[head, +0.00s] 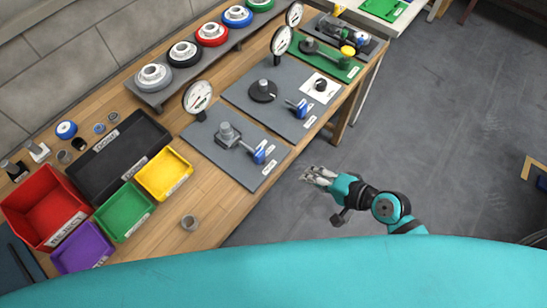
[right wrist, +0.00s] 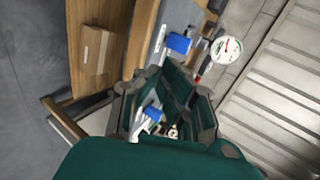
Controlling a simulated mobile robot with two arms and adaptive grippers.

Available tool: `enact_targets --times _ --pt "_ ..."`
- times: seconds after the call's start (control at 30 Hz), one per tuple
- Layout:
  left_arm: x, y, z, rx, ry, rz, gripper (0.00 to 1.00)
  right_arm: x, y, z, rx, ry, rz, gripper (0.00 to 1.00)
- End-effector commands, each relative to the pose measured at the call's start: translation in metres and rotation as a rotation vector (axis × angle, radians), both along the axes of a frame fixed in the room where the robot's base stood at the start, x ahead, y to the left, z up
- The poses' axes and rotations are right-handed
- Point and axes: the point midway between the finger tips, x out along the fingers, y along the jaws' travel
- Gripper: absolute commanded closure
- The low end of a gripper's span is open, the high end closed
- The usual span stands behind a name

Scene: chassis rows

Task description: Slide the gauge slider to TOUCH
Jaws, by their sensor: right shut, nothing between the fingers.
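A grey plate (head: 215,153) at the bench's front edge carries a dial gauge (head: 197,97), a grey block (head: 227,134) and a blue slider-like piece (head: 261,152). A second plate (head: 240,95) behind it carries a similar blue piece (head: 301,108) and another dial (head: 281,41). The labels are too small to read, so I cannot tell which piece is the gauge slider or where TOUCH is. My right gripper (head: 310,176) is shut and empty, off the bench edge, right of the nearer blue piece and apart from it. Two blue pieces (right wrist: 180,43) and a dial (right wrist: 226,50) show in the right wrist view.
Red (head: 30,215), black, yellow, green and purple bins crowd the bench's left. A rack (head: 158,95) of coloured rings runs along the back. The floor (head: 440,130) right of the bench is clear.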

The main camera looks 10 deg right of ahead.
Motion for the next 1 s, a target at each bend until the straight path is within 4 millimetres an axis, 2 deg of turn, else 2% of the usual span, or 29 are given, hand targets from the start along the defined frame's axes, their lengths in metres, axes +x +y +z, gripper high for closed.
enact_targets --times 0.17,0.53,0.73,1.0 --pt "0.000 0.000 0.006 0.000 0.000 0.000 0.60 0.015 0.015 -0.009 0.005 -0.001 -0.002 1.00" --pt "0.001 0.000 0.015 0.000 -0.001 0.000 0.60 0.063 0.063 -0.048 0.001 -0.001 0.000 1.00" --pt "0.001 0.000 0.027 0.000 -0.001 0.000 0.60 0.082 0.082 -0.046 0.000 -0.002 0.000 1.00" --pt "0.001 0.000 0.029 0.000 -0.001 0.000 0.60 0.088 0.088 -0.049 -0.002 -0.002 0.000 1.00"
